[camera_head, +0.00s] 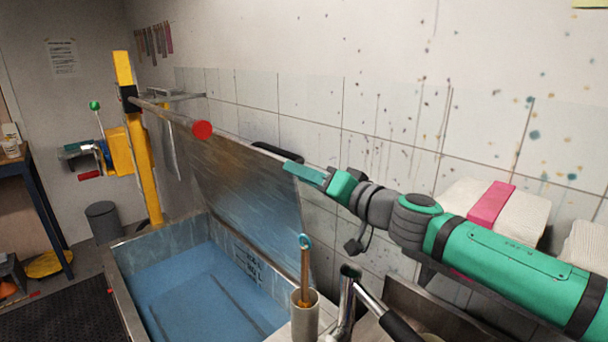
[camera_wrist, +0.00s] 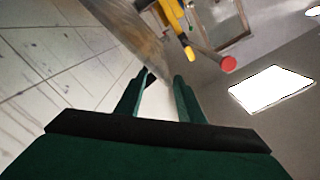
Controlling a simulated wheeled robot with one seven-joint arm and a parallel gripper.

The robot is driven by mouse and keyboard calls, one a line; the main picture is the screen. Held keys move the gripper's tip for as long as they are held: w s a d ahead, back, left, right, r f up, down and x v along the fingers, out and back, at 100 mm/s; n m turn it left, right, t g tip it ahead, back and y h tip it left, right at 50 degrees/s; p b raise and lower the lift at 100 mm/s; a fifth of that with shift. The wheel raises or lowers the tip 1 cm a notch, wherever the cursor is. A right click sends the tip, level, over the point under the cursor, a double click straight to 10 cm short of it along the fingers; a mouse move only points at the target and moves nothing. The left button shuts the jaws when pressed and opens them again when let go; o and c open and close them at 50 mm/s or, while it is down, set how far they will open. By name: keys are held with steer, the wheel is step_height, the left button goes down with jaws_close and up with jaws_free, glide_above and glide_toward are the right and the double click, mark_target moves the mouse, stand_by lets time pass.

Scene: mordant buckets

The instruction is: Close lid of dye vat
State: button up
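The dye vat (camera_head: 122,285) is a metal basin with blue liquid inside, at the lower left of the head view. Its metal lid (camera_head: 245,190) stands open, raised steeply at the vat's wall side. A black handle (camera_head: 278,151) sits on the lid's upper edge. The lid also shows as a brownish sheet in the wrist view (camera_wrist: 135,35). My green gripper (camera_head: 292,169) is near the lid's upper right corner, by the handle; I cannot tell if it touches.
A cup (camera_head: 305,318) with a wooden stick and a tap (camera_head: 347,295) stand in front. White bundles (camera_head: 490,215) lie at right. A bin (camera_head: 103,220) stands at left.

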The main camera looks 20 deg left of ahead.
steer(key=shift+w, duration=0.1)
steer(key=v, duration=1)
steer(key=shift+s+d, duration=0.2)
steer(key=shift+d, duration=0.15)
